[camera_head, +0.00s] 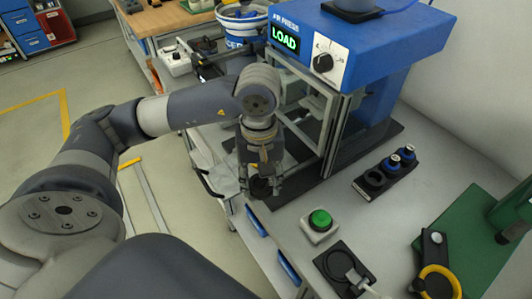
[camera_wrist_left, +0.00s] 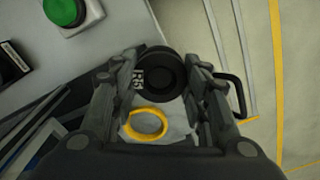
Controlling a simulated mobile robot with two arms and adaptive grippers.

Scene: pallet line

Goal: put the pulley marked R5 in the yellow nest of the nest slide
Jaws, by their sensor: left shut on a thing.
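The black pulley marked R5 (camera_wrist_left: 160,74) is between the fingers of my left gripper (camera_wrist_left: 173,84), which is shut on it. Its label faces left in the wrist view. A yellow ring (camera_wrist_left: 146,124), which looks like the yellow nest, shows on a pale surface between the gripper's fingers, nearer the palm side of the picture. The pulley is apart from the ring in that view. In the head view my left gripper (camera_head: 261,184) hangs in front of the press at the bench edge, with the dark pulley at its tips; the yellow nest is hidden there. My right gripper is not in view.
The blue press (camera_head: 375,35) reads LOAD and stands behind the gripper. A green button (camera_head: 320,220) is right of the gripper. A black holder (camera_head: 386,177) with blue-topped parts, a round black pad (camera_head: 345,262) and a green plate (camera_head: 460,235) lie farther right.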

